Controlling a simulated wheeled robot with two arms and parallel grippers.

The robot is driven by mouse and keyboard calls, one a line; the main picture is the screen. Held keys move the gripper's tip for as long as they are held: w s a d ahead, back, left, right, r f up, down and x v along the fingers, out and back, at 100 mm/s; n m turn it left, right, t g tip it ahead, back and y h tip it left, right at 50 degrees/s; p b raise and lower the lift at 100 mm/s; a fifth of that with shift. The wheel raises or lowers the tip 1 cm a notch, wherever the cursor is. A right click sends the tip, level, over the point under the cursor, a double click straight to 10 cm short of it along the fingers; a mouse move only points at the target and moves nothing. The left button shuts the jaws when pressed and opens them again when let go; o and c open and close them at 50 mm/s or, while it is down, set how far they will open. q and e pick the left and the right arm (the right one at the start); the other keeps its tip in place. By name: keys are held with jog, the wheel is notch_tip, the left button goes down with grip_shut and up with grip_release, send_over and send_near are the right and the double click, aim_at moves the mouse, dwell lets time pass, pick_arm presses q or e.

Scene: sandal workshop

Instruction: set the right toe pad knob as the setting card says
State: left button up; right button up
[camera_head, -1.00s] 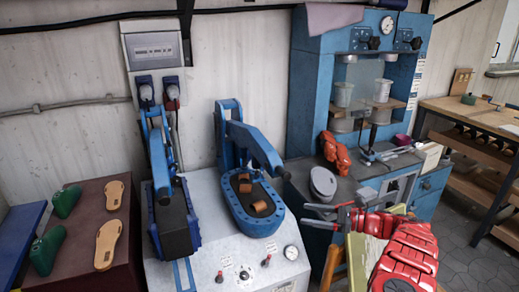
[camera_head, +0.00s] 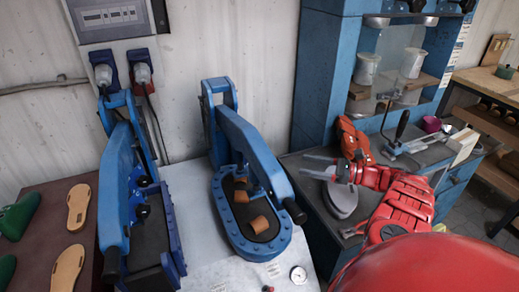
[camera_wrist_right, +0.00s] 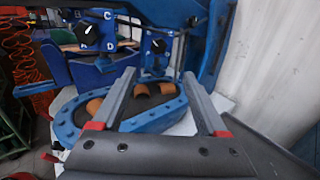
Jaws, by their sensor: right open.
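In the right wrist view, one black knob (camera_wrist_right: 88,30) with a white pointer sits on a blue plate lettered A, B, C, D. A second, similar knob (camera_wrist_right: 158,45) is on a smaller plate to its right. I cannot tell for certain which is the right toe pad knob, or read either pointer exactly. My right gripper (camera_head: 308,166) is open and empty, right of the oval blue press (camera_head: 227,236). In the wrist view its fingers (camera_wrist_right: 160,78) stand apart in front of the press, touching neither knob. No readable setting card shows. My left gripper is out of view.
A blue press (camera_head: 113,200) with dark side knobs stands left of the oval press. The oval press holds brown pads (camera_head: 258,224). A grey round plate (camera_head: 341,198) lies below my right gripper. A gauge (camera_head: 298,273) is at the white table's front.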

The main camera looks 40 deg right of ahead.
jog(key=p+x, duration=0.4)
jog(key=x, duration=1.2)
jog(key=shift+a+r+p, duration=0.2)
jog(key=shift+a+p, duration=0.1)
jog(key=shift+a, duration=0.05)
jog(key=shift+w, duration=0.1)
grip_shut()
